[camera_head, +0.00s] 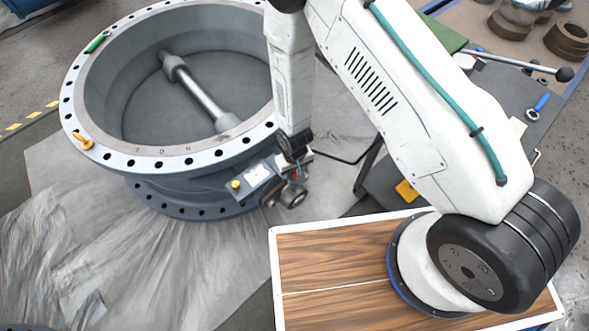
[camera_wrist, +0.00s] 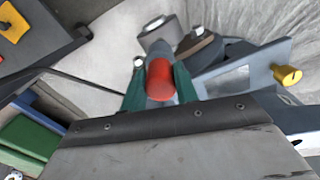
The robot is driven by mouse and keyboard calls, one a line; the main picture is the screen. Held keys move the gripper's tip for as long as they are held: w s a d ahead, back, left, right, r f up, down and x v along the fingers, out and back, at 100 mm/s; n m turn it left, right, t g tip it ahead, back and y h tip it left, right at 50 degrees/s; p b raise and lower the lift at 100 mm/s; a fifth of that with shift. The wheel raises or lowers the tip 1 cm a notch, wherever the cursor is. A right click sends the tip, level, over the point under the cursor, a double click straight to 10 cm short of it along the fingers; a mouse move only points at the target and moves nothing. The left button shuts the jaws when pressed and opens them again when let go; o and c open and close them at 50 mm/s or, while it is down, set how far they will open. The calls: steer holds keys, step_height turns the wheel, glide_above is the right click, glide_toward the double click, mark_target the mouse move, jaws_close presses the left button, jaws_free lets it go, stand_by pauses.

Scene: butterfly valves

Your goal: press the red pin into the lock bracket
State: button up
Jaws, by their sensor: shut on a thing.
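The red pin (camera_wrist: 160,80) is in the middle of the wrist view, its red head between the two green fingers of my gripper (camera_wrist: 160,88), which is shut on it. Just beyond the pin are grey metal parts (camera_wrist: 205,50), with the lock bracket seemingly among them. Whether the pin's tip is inside the bracket is hidden. In the head view my gripper (camera_head: 296,172) is small and partly hidden at the side of the large butterfly valve body (camera_head: 190,178), with a bit of red visible there.
A yellow knob (camera_wrist: 287,75) sits on a grey plate beside the bracket; it also shows in the head view (camera_head: 236,184). A dark cart with tools (camera_head: 500,100) stands at the right. Plastic sheeting (camera_head: 130,250) covers the floor at left.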

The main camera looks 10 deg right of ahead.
steer(key=shift+f, duration=0.55)
steer(key=o, duration=1.5)
steer(key=shift+o, duration=0.2)
steer(key=shift+r, duration=3.05)
